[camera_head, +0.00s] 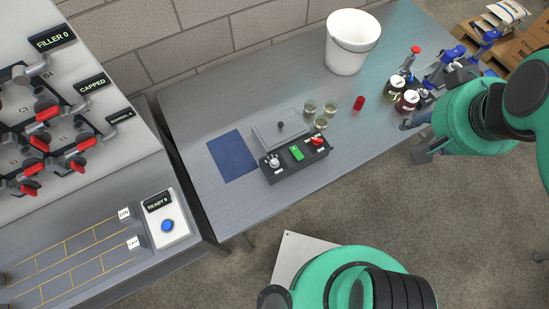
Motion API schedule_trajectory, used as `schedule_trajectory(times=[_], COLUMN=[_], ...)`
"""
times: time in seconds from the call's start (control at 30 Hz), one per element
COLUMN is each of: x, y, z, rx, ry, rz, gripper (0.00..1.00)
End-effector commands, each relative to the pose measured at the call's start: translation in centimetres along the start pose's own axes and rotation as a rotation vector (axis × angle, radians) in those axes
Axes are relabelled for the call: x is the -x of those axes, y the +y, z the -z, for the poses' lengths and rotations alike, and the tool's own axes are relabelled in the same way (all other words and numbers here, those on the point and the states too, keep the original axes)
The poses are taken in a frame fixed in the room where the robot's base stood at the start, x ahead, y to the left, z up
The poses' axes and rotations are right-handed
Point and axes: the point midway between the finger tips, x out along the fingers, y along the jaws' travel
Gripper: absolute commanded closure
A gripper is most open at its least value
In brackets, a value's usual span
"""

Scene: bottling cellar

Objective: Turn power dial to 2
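A dark control box (297,161) stands on the grey table. It carries a white round dial (274,161) at its left end, a green rocker or switch (297,153) in the middle and a red knob (317,141) at its right end. Markings around the dials are too small to read, so I cannot tell which one is the power dial or its setting. My gripper (413,139) is at the table's front edge, right of the box and well apart from it. Its two fingers are spread, with nothing seen between them.
Behind the box are a grey lidded plate (281,129), several small glasses (330,107) and a red cylinder (359,103). A blue mat (232,157) lies left. A white bucket (352,43) and jars (407,101) stand farther right. Table in front of the jars is clear.

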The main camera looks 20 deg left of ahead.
Motion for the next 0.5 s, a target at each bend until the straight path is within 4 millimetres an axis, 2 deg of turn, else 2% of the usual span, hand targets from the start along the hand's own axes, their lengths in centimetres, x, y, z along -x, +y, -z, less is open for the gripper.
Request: schedule_trajectory(times=[0.3, 0.5], x=[-5.7, -9.9], y=[-7.0, -12.5], z=[2.0, 1.9], rx=[-0.004, -0.008], ry=[-0.131, -0.219], rz=[0.050, 0.059], gripper=[0.61, 0.61])
